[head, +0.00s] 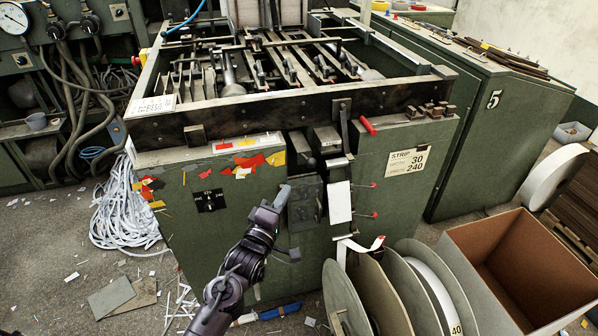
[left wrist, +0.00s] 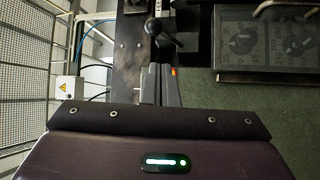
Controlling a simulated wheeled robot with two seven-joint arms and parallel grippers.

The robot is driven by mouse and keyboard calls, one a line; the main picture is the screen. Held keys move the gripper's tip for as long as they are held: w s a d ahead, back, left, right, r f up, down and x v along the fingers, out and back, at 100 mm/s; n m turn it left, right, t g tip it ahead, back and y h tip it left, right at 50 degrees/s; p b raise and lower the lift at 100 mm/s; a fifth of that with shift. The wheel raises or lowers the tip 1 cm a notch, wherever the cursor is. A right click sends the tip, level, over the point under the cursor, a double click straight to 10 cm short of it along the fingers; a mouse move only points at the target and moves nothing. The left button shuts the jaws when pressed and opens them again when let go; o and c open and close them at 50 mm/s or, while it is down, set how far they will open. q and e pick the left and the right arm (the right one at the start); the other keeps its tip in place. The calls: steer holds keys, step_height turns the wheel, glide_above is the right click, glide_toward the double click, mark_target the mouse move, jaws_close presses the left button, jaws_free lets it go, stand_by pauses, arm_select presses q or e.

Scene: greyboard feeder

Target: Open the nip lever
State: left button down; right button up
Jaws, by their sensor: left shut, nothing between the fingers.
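The green feeder cabinet (head: 235,235) stands in front of me, with a feed unit of dark blocks and plates on its front. A short red-ended handle (head: 368,125) sticks out at the top right of this unit, beside an upright steel bar (head: 344,128). Two thin rods with red knobs (head: 374,215) stick out lower down. I cannot tell for sure which is the nip lever. My left gripper (head: 283,194) is shut and empty, just left of the unit's dark plate (head: 304,202). In the left wrist view, a black ball-ended lever (left wrist: 156,28) lies just beyond the shut fingertips (left wrist: 160,68).
Large reels (head: 345,300) and an open cardboard box (head: 520,262) stand at the front right. A heap of paper strips (head: 122,210) lies on the floor at left. A second green cabinet (head: 470,130) is at right. A white strip (head: 358,245) hangs below the unit.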

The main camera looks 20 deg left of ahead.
arm_select(q)
steer(key=shift+r, duration=0.45)
glide_toward(307, 158)
steer(key=w+r, duration=0.3)
steer(key=w, duration=0.2)
steer(key=shift+w+f, duration=0.2)
steer(key=shift+w, duration=0.05)
arm_select(e)
steer(key=shift+s+d, duration=0.1)
steer(key=shift+s, duration=0.45)
arm_select(q)
steer(key=shift+f, duration=0.1)
arm_select(e)
steer(key=shift+w+f, duration=0.2)
